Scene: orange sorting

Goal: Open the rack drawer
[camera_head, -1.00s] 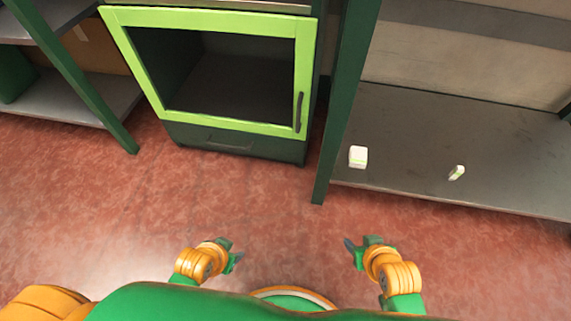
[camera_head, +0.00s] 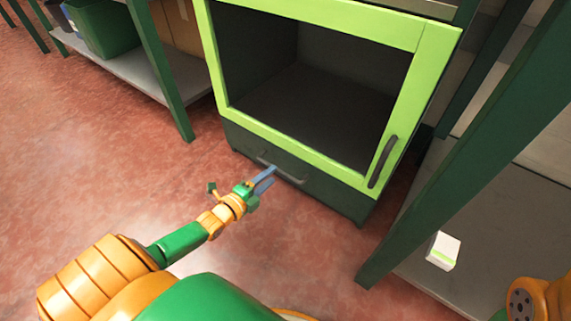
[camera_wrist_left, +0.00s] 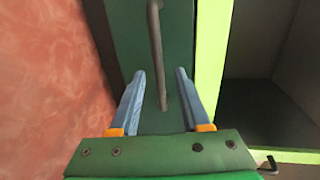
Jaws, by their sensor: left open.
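The rack drawer (camera_head: 319,199) is the dark green panel low in the cabinet, under the light green framed door. It looks shut. Its grey bar handle (camera_head: 292,179) runs along the front. My left gripper (camera_head: 268,173) is open and empty, with its blue-grey fingers at the handle. In the left wrist view the handle (camera_wrist_left: 156,35) appears between the two open fingers (camera_wrist_left: 160,74), with its near end well inside the gap. I cannot tell whether the fingers touch it. My right gripper is not in view.
The cabinet door (camera_head: 405,115) has its own dark vertical handle (camera_head: 382,161) above the drawer. A shelf post (camera_head: 480,150) stands to the right, with a small white box (camera_head: 443,250) on the shelf. A green bin (camera_head: 103,30) sits at upper left. The red floor before the drawer is clear.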

